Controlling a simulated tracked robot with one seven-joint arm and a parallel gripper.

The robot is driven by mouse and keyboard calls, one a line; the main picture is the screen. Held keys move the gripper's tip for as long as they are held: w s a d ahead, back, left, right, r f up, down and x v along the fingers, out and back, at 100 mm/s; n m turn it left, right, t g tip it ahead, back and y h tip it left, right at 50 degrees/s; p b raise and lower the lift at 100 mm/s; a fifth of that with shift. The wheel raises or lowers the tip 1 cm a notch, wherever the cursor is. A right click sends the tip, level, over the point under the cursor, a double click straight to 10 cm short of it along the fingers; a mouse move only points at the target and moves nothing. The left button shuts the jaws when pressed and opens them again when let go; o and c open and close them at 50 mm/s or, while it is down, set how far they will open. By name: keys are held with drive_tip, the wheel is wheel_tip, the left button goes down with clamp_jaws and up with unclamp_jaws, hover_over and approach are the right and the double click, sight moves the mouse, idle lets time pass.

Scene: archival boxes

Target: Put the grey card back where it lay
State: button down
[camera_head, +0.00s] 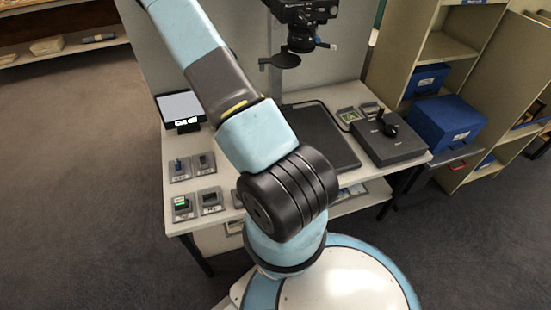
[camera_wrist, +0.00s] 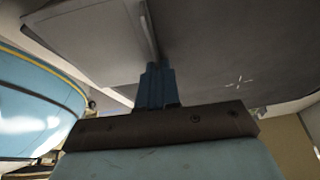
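In the head view, several small grey holders stand at the left of the table. One holds a blue piece (camera_head: 179,164) and one a green-topped piece (camera_head: 183,204). The back right holder (camera_head: 203,160) and front right holder (camera_head: 210,199) look dark grey inside; I cannot tell whether either has a card in it. I cannot make out the grey card for certain. My gripper (camera_wrist: 155,68) shows in the wrist view with its blue fingers close together. I see no card between them, but the tips are small and dark. The head view does not show my gripper.
A tablet (camera_head: 180,108) stands at the table's left back. A black pad (camera_head: 318,138) lies mid-table, partly behind my arm. A dark box with a knob (camera_head: 388,140) is at the right. Blue boxes (camera_head: 447,122) sit near shelves. Open floor (camera_head: 80,180) is at left.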

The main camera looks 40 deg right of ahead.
drive_tip(key=c, duration=1.8)
unclamp_jaws()
drive_tip(key=o, duration=0.5)
drive_tip(key=shift+s, duration=0.15)
drive_tip(key=v, duration=1.3)
drive_tip(key=shift+w+r, duration=0.2)
drive_tip(key=shift+r, duration=0.1)
drive_tip(key=shift+a, duration=0.15)
